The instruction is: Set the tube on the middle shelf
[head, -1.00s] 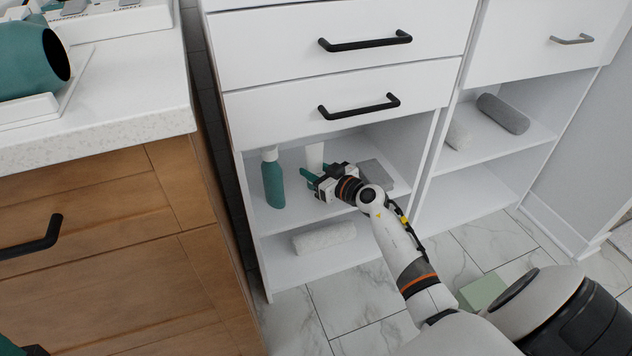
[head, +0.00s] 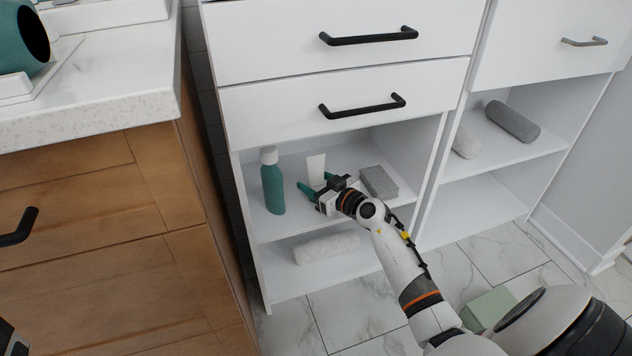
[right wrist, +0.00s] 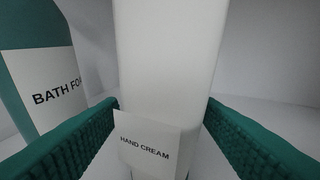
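The tube is a white hand cream tube (head: 316,169) standing upright on the middle shelf (head: 291,222) of the white cabinet. It fills the centre of the right wrist view (right wrist: 170,60), with its label low down. My right gripper (head: 316,187) is at the tube, with its teal fingers spread on either side of it. The fingers look open, with the tube between their tips; whether either touches it is unclear. The tube's base is hidden in the head view. Only a dark piece of my left gripper (head: 8,341) shows at the bottom left corner.
A teal bath foam bottle (head: 272,184) stands left of the tube. A grey box (head: 379,182) lies to the right. A rolled white towel (head: 327,247) is on the shelf below. A wooden vanity (head: 120,230) stands at left; a green box (head: 489,307) is on the floor.

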